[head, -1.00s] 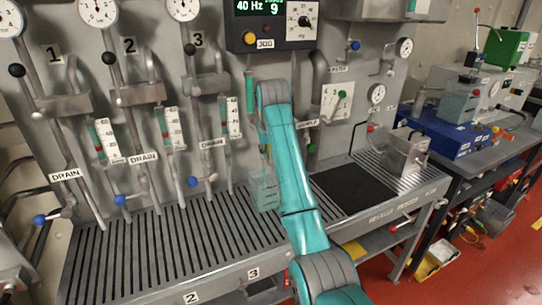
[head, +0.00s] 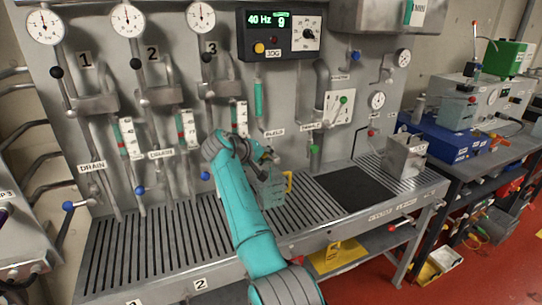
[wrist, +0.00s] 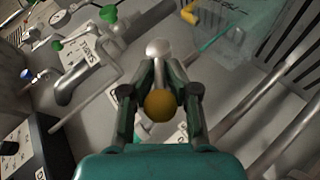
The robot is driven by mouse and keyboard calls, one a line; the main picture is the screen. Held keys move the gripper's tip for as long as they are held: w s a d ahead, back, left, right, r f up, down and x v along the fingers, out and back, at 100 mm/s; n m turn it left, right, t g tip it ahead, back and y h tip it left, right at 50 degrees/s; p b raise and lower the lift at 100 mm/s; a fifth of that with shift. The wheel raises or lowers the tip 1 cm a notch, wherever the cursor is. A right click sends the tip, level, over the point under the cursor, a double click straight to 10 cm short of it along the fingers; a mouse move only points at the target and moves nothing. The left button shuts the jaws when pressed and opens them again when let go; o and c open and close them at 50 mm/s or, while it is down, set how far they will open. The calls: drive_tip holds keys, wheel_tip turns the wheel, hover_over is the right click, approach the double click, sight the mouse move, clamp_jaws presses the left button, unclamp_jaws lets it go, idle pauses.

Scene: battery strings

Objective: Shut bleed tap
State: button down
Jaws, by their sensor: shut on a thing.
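The bleed label (head: 275,132) is on the panel below a green upright tube (head: 258,98). My gripper (head: 264,154) is just below that label in the head view, partly hidden by my wrist. In the wrist view my gripper (wrist: 160,88) is shut on a yellow ball knob (wrist: 160,105), which sits between its fingers. A rounded silver part (wrist: 157,48) shows just beyond the fingertips. I take the knob to be the bleed tap's; its lever is mostly hidden, so I cannot tell whether the tap is open or shut.
A clear jug (head: 272,192) with a yellow handle stands on the slotted bench (head: 215,238), just below my gripper. It is close to the fingers in the wrist view (wrist: 235,30). Green-handled taps (wrist: 108,14) are to the left there. A black mat (head: 352,188) lies right.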

drive_tip(key=shift+s+a+f+n+t+h, duration=0.1)
drive_tip(key=shift+a+f+n+t+h, duration=0.1)
drive_tip(key=shift+t+h, duration=0.25)
drive_tip(key=shift+a+f+n+t+h, duration=0.15)
drive_tip(key=shift+f+n+t+h, duration=0.05)
drive_tip(key=shift+h, duration=0.5)
drive_tip(key=shift+s+a+f+n+t+h, duration=0.1)
drive_tip(key=shift+a+f+n+t+h, duration=0.1)
drive_tip(key=shift+t+h, duration=0.25)
drive_tip(key=shift+f, duration=0.1)
drive_tip(key=c, duration=1.2)
unclamp_jaws()
drive_tip(key=shift+a, duration=0.15)
drive_tip(key=shift+s, duration=0.1)
drive_tip(key=v, duration=1.1)
drive_tip(key=shift+s+a, duration=0.2)
drive_tip(key=shift+a, duration=0.15)
